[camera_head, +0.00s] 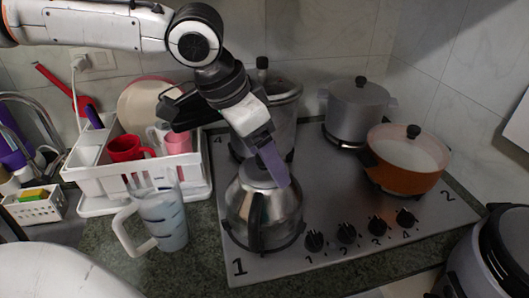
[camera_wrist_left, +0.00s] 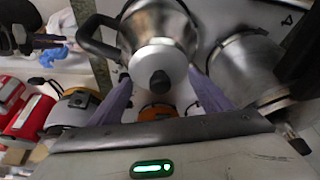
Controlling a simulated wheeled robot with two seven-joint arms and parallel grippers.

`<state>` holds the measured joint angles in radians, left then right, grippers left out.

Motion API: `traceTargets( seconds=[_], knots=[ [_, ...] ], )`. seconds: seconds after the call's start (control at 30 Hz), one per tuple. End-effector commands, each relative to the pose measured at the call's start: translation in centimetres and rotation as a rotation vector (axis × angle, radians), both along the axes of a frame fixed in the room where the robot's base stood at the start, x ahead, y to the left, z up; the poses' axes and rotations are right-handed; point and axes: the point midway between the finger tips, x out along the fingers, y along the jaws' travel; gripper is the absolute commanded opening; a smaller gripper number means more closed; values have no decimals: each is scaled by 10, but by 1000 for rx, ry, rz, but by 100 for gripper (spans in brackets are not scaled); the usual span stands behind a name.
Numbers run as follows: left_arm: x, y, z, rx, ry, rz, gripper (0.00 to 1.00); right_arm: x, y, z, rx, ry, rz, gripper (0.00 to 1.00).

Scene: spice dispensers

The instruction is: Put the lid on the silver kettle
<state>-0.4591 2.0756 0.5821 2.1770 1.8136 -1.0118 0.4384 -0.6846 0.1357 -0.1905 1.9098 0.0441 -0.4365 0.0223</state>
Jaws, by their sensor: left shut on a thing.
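The silver kettle (camera_head: 283,212) stands on the front left of the stove, its black handle toward me. In the wrist view its shiny body (camera_wrist_left: 160,22) is at the top. The lid (camera_wrist_left: 160,62), a silver disc with a black knob (camera_wrist_left: 159,82), lies over the kettle's top between my left gripper's purple fingers. My left gripper (camera_head: 272,170) is over the kettle in the head view and shut on the lid, hiding much of it. I cannot tell whether the lid is seated or slightly above the opening. My right gripper is not in view.
A grey pot (camera_head: 358,108) and an orange pot (camera_head: 405,170) are farther right. A tall jug (camera_head: 164,220) and a white dish rack (camera_head: 100,172) are on the left. Stove knobs (camera_head: 347,233) line the front.

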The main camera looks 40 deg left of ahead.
Motion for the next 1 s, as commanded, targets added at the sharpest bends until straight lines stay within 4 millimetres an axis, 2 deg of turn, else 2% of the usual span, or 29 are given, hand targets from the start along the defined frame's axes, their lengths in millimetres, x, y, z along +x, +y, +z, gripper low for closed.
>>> traceTargets(
  seconds=[0.33,0.37,0.5,0.67,0.73,1.0],
  knots=[
    [0,0,-4,0,-1,-1,50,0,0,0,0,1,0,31],
    [0,0,-4,0,-1,-1,74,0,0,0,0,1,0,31],
    [0,0,-4,0,-1,-1,94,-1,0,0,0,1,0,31],
    [0,0,-4,0,0,-1,94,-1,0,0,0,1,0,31],
    [0,0,-4,0,0,-1,100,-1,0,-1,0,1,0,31],
    [0,0,-2,1,-1,-1,100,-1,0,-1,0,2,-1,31]
  ],
)
